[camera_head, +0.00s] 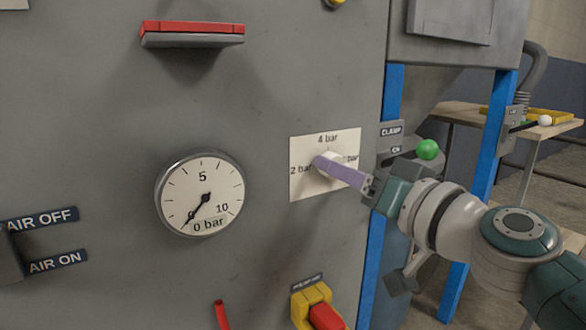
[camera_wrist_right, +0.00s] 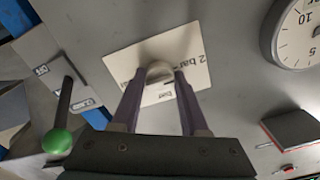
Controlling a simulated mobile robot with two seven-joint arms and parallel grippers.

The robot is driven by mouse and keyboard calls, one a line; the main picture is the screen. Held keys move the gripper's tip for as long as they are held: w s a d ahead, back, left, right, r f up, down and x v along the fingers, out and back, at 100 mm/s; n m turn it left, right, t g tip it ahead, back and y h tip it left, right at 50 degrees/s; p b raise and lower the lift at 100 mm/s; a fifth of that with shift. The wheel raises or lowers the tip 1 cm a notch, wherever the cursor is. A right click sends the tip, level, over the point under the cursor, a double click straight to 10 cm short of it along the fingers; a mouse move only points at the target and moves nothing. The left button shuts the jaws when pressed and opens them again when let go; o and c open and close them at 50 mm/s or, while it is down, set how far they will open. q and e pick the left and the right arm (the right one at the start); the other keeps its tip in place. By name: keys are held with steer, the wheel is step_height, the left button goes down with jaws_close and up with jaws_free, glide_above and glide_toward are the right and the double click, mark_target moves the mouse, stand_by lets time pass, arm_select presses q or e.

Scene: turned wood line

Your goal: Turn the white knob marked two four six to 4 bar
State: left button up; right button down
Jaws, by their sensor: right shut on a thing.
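The white knob (camera_head: 334,157) sits on a pale square plate (camera_head: 312,185) on the grey panel. The plate reads 2 bar at left, 4 bar at top and a partly hidden bar label at right. My right gripper (camera_head: 322,164) reaches in from the right, its purple fingers shut on the knob and hiding much of it. In the right wrist view the rounded knob (camera_wrist_right: 159,70) lies between the two fingertips (camera_wrist_right: 160,78). I cannot tell which mark the knob points to. My left gripper is not in view.
A round gauge (camera_head: 200,192) left of the plate has its needle near 0 bar. A clamp lever with a green ball (camera_head: 428,149) stands close to my right wrist. A yellow and red switch (camera_head: 318,308) sits below; a red-topped ledge (camera_head: 192,32) is above.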

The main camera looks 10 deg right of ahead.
steer(key=shift+m, duration=0.3)
steer(key=m+p, duration=0.1)
steer(key=m, duration=1.5)
steer(key=shift+r+m, duration=0.1)
steer(key=shift+m, duration=0.6)
steer(key=shift+c, duration=2.1)
jaws_free()
